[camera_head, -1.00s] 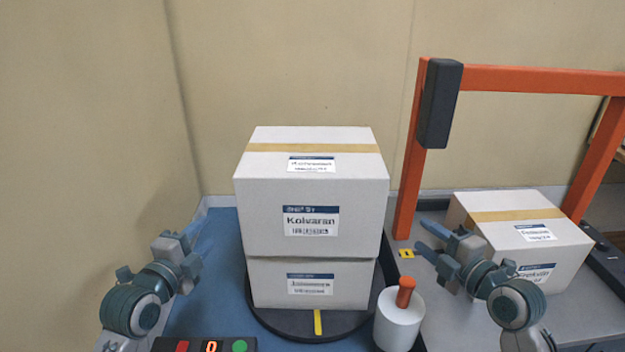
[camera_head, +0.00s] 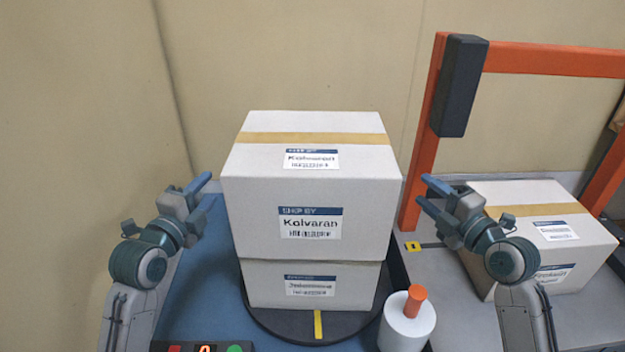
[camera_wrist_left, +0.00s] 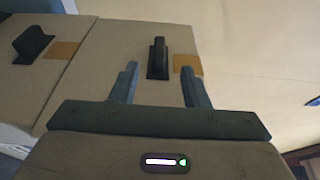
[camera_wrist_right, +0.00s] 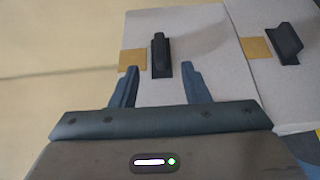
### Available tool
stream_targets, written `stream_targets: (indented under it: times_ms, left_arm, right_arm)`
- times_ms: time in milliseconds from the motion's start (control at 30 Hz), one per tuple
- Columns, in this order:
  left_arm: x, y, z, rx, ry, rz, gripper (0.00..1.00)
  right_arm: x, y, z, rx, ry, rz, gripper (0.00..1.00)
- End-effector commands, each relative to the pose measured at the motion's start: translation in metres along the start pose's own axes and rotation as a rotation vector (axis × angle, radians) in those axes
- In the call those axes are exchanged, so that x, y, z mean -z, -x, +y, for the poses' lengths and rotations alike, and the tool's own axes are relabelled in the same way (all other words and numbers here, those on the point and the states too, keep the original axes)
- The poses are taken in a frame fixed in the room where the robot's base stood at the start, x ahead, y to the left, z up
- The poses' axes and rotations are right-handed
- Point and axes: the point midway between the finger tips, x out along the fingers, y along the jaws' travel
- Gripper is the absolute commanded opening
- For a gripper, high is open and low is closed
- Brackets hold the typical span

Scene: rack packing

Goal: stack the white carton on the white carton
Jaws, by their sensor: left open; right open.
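A large white carton labelled Kolvaran (camera_head: 250,205) sits on top of a smaller-looking white carton (camera_head: 262,283), which stands on a dark round turntable (camera_head: 350,328). My left gripper (camera_head: 205,190) is open at the left side of the upper carton. In the left wrist view a black handle (camera_wrist_left: 158,58) on the carton's side lies between its open fingers (camera_wrist_left: 158,88). My right gripper (camera_head: 425,192) is open just right of the upper carton. In the right wrist view another black handle (camera_wrist_right: 160,55) shows between its fingers (camera_wrist_right: 158,88). Both grippers appear apart from the handles.
Another white carton (camera_head: 515,200) stands at the right, behind my right arm, by an orange frame (camera_head: 428,140) with a black box. A white cylinder with an orange knob (camera_head: 405,325) stands at the turntable's front right. A wall is close on the left.

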Motion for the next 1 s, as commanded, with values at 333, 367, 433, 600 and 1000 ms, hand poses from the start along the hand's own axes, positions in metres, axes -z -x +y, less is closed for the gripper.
stream_targets:
  times_ms: [333, 367, 433, 600, 1000]
  left_arm:
    - [0.001, -0.060, -0.001, 0.000, 0.004, 0.001, 0.42]
    - [0.001, -0.066, -0.001, 0.001, 0.005, 0.001, 0.42]
    - [0.001, -0.076, 0.000, 0.000, 0.003, 0.002, 0.42]
    - [0.001, -0.093, -0.001, 0.001, 0.002, 0.001, 0.42]
    - [0.001, -0.099, 0.000, 0.000, 0.001, 0.001, 0.42]
  right_arm:
    - [0.001, -0.061, 0.002, -0.003, -0.003, 0.002, 0.42]
    - [0.001, -0.066, 0.001, -0.002, -0.005, 0.003, 0.42]
    - [0.002, -0.076, 0.002, -0.002, -0.003, 0.004, 0.42]
    - [0.001, -0.093, 0.001, -0.001, 0.000, 0.002, 0.42]
    - [0.001, -0.099, 0.000, 0.000, 0.000, 0.002, 0.42]
